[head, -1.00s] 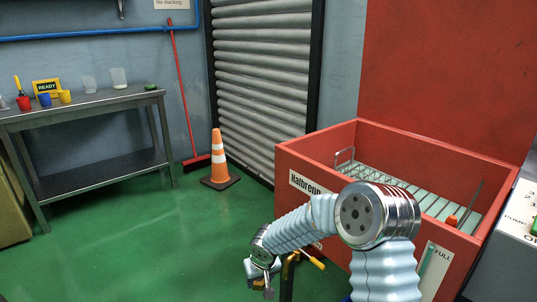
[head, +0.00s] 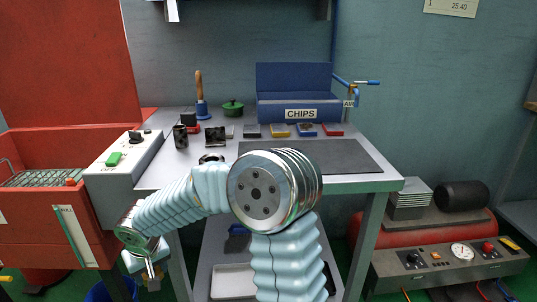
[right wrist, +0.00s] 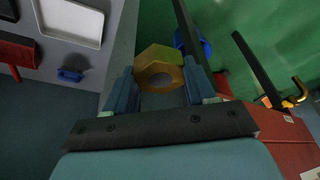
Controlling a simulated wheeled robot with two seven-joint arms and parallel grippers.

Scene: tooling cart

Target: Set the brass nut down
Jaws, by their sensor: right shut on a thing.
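The brass nut (right wrist: 158,57), a hex nut with a round hole, is between the blue fingers of my right gripper (right wrist: 162,80) in the right wrist view. The fingers are shut on its sides. In the head view my right gripper (head: 150,276) hangs low at the lower left, in front of the workbench (head: 222,170) and below its top. I cannot make out the nut clearly there. My left gripper is in neither current view.
The bench carries a dark mat (head: 330,157), a blue CHIPS bin (head: 293,105), several small coloured blocks and dark metal parts. A white control box (head: 122,168) and red washer tub (head: 25,225) stand left. A compressor (head: 440,252) stands right.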

